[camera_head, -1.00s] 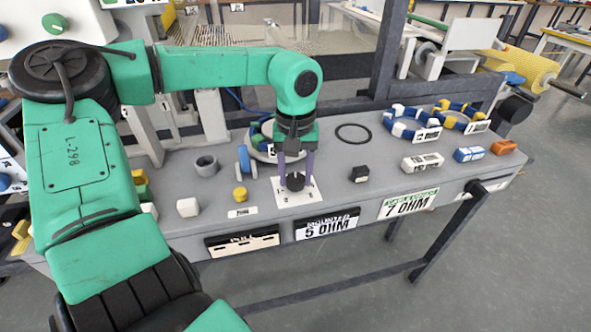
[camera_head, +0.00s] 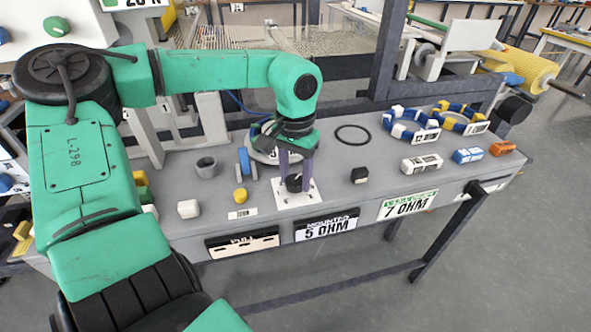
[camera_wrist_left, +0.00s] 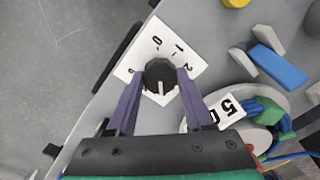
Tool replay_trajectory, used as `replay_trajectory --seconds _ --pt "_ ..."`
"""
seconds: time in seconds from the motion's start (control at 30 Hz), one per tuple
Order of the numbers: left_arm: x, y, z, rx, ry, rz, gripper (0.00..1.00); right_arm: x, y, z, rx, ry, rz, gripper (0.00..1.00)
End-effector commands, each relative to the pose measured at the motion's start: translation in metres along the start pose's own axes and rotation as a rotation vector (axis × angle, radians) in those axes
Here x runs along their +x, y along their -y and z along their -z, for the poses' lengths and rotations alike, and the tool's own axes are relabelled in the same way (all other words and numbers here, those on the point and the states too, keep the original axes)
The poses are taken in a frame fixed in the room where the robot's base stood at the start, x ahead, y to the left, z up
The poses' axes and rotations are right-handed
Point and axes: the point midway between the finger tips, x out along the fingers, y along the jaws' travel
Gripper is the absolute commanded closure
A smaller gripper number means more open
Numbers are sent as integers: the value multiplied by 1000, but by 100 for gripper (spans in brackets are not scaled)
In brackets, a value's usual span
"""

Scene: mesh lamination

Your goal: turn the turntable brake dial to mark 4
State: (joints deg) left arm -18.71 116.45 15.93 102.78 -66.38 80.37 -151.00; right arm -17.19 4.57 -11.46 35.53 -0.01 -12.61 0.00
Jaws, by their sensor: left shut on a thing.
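The brake dial (camera_head: 294,184) is a small black knob on a white square plate (camera_head: 303,199) near the front edge of the grey bench. My left gripper (camera_head: 294,178) points down over it, its two purple fingers shut on either side of the knob. In the left wrist view the dial (camera_wrist_left: 160,76) sits between the fingertips. Its white pointer line faces the bottom of the picture, towards the gripper palm. Marks 0, 1 and 2 show on the plate (camera_wrist_left: 146,58); a mark at its left edge is partly hidden. The plate's lower part is covered by the gripper. My right gripper is out of view.
A black block (camera_head: 360,175) and a black ring (camera_head: 353,135) lie right of the dial. A white coil holder is close behind the gripper.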

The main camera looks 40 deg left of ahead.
Motion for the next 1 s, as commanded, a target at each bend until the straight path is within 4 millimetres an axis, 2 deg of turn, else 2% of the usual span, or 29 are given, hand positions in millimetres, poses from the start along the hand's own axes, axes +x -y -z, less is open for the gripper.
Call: replay_trajectory --seconds 0.3,0.33,0.4,0.77,0.87,1.0 --pt "-1 0 1 0 -5 0 100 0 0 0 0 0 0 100" --pt "-1 0 1 0 -5 0 41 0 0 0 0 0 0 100" --pt "-1 0 1 0 -4 0 18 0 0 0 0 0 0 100" --pt "-5 0 1 0 -3 0 18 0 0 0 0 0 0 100" --pt "-20 0 1 0 -5 1 18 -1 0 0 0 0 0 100" --pt "-59 0 1 -2 -7 2 18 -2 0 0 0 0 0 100"
